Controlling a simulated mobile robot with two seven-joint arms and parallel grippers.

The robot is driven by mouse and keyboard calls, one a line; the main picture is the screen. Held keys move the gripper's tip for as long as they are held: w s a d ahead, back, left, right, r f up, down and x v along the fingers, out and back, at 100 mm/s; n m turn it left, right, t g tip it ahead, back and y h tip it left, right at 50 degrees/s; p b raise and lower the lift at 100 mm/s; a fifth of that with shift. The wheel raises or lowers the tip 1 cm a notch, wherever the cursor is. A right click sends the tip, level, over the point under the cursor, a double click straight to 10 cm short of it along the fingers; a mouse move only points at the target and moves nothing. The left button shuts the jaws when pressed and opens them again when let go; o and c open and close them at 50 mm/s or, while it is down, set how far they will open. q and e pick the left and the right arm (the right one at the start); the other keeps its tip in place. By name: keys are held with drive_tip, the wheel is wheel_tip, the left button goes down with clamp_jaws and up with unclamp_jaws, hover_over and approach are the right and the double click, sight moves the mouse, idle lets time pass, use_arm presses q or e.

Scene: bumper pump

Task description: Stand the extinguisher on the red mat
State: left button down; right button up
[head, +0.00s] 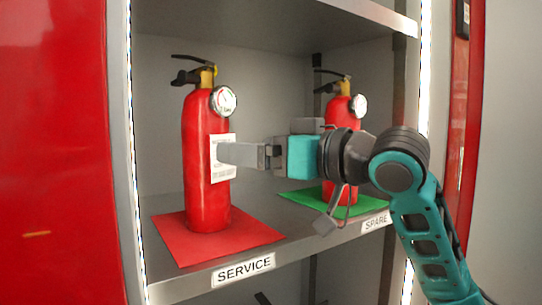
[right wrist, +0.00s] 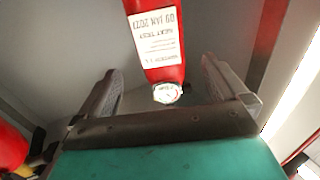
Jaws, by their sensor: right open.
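A red extinguisher (head: 205,165) with a black handle, yellow neck, round gauge and white label stands upright on the red mat (head: 250,234), above the SERVICE sign. In the right wrist view this extinguisher (right wrist: 165,68) appears upside down, between and beyond the two fingers. My right gripper (head: 232,154) reaches in from the right at label height, its fingers level and pointing at the bottle. It is open, with space on both sides of the bottle in the wrist view. Whether a finger touches the bottle cannot be told. My left gripper is out of view.
A second red extinguisher (head: 342,115) stands on a green mat (head: 300,197) above the SPARE sign (head: 376,222), partly behind my right arm. The steel shelf (head: 165,288) has an upper shelf above and bright side posts. A red panel (head: 55,150) is at left.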

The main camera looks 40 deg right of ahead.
drive_tip(key=v, duration=0.2)
drive_tip(key=shift+s+d, duration=0.1)
drive_tip(key=shift+s, duration=0.15)
idle(0.5)
